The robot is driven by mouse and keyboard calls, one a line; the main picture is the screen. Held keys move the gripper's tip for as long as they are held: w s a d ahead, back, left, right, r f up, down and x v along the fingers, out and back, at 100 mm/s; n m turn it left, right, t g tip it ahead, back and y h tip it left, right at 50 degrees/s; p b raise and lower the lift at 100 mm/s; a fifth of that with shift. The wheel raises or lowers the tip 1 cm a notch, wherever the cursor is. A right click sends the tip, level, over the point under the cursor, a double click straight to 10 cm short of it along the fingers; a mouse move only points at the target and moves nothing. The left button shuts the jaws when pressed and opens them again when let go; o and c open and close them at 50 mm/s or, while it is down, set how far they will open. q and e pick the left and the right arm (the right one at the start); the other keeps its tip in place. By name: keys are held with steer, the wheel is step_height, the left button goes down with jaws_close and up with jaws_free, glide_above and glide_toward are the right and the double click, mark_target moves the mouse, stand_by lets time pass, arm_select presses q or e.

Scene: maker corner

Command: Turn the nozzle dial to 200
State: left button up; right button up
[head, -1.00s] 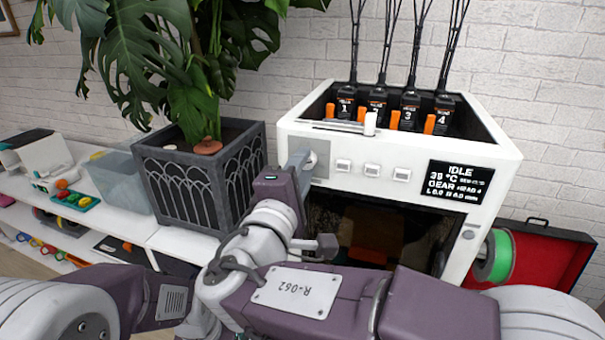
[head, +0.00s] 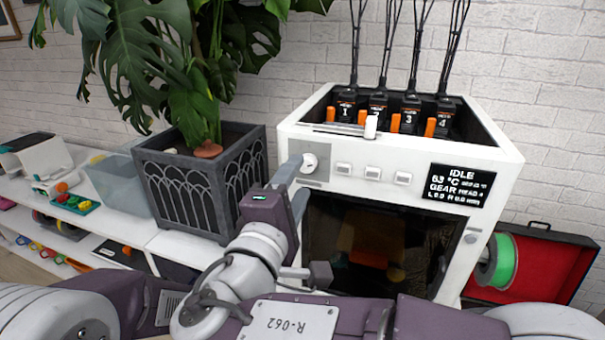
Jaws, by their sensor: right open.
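The nozzle dial (head: 310,162) is a small round white knob on a grey plate at the left of the white printer's (head: 400,150) front. The printer's black display (head: 460,186) reads IDLE, 63 °C and GEAR; the smaller text is hard to read. My right gripper (head: 294,182) is open, its grey fingers just below and left of the dial. The knob shows uncovered, and the fingers appear apart from it. My left arm shows at the lower left, but its gripper is out of view.
Several numbered black heads with orange tabs (head: 396,122) sit in the printer's open top. White buttons (head: 372,172) are right of the dial. A grey planter (head: 190,185) with a large plant stands close left. A green spool (head: 504,262) and a red case (head: 550,265) are at right.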

steer(key=v, duration=0.5)
steer(key=shift+s, duration=0.1)
steer(key=w+d+f+m+g+h+p, duration=0.1)
steer(key=d+f+m+g+p, duration=0.4)
steer(key=d+f+g, duration=1)
steer(key=s+d+f+m+y+p, duration=0.2)
steer(key=s+f+m+y+p, duration=0.1)
steer(key=f+m, duration=0.3)
steer(key=s+d+f+m+g+y+p, duration=0.1)
steer(key=s+d+f+m+y+p, duration=0.1)
steer(key=s+d+f+m+y, duration=0.1)
step_height(320, 180, down, 3)
steer(key=s+m, duration=0.1)
steer(key=m, duration=0.1)
steer(key=shift+d+m+g+y+p, duration=0.25)
steer(key=shift+m+g+y+p, duration=0.05)
steer(key=shift+m+p, duration=0.1)
